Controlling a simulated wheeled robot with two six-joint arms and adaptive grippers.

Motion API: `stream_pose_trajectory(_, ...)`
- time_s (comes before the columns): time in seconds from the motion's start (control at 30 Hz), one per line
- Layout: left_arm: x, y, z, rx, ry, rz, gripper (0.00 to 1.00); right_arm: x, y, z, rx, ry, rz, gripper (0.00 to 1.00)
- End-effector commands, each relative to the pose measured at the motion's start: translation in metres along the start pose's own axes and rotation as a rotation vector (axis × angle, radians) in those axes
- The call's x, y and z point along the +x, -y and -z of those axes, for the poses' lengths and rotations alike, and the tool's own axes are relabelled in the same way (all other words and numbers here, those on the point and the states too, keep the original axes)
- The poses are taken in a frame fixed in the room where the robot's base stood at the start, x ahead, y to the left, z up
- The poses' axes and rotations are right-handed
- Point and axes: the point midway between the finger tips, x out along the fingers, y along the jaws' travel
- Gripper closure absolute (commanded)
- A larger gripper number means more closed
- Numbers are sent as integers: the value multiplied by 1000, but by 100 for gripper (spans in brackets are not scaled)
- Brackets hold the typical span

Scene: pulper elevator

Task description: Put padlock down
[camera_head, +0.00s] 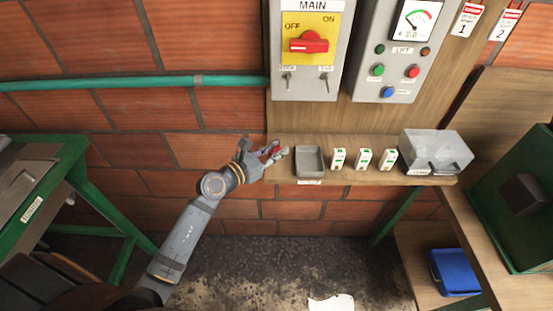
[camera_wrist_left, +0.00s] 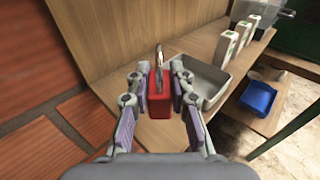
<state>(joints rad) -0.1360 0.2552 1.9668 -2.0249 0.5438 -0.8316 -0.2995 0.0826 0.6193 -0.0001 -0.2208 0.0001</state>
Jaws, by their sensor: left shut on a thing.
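My left gripper (camera_head: 275,154) is at the left end of the narrow wooden shelf, left of the small grey tray (camera_head: 309,163). It is shut on a red padlock (camera_wrist_left: 158,92), which sits between the fingers in the left wrist view with its metal shackle pointing away. In the head view the fingers hide most of the padlock. The tray stands just right of the gripper in the left wrist view (camera_wrist_left: 213,82) and looks empty. I cannot tell whether the padlock touches the shelf. My right gripper is not in view.
Several white-and-green boxes (camera_head: 363,159) stand right of the tray, then a clear bin (camera_head: 436,152). Above are the MAIN switch box (camera_head: 307,68) with its red knob at OFF and a button panel (camera_head: 394,60). A blue bin (camera_head: 455,272) is below right.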

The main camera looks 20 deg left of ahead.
Motion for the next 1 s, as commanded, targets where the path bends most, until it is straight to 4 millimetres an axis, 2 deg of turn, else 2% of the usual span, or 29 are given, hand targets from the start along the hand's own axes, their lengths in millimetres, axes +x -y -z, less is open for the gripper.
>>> stream_pose_trajectory(0.1, 10, -9, 14, -1, 3, -1, 100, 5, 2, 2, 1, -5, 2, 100)
stream_pose_trajectory(0.3, 14, -12, 18, 0, 3, 0, 100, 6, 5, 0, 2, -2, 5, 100)
stream_pose_trajectory(0.5, 20, -15, 48, -3, 1, 1, 100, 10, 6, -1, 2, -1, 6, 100)
stream_pose_trajectory(0.93, 21, -14, 57, -1, 3, 1, 100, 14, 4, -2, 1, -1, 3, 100)
stream_pose_trajectory(0.97, 21, -14, 56, -1, 2, 1, 75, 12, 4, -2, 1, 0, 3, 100)
stream_pose_trajectory(1.0, 21, -14, 55, -1, 2, 1, 69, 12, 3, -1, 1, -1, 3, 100)
